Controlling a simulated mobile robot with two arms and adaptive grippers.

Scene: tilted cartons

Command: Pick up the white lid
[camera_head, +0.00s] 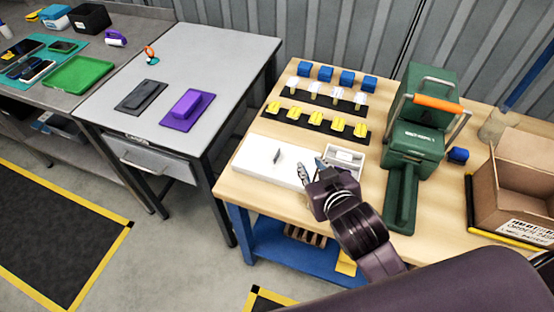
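A flat white slab with a small upright grey handle, which looks like the white lid (258,166), lies at the front left of the wooden table. My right gripper (311,169) is at the slab's right end, with its fingers apart and nothing visible between them. I cannot tell whether it touches the slab. The handle stands to the left of the fingers. A small open white box (345,152) lies just right of the gripper, partly hidden by it. My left gripper is out of view.
A green press (415,145) with an orange handle stands right of the white box. Yellow pieces (315,118) on black strips and blue blocks (325,73) lie behind. An open cardboard carton (515,185) is far right. A grey table (200,60) stands left.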

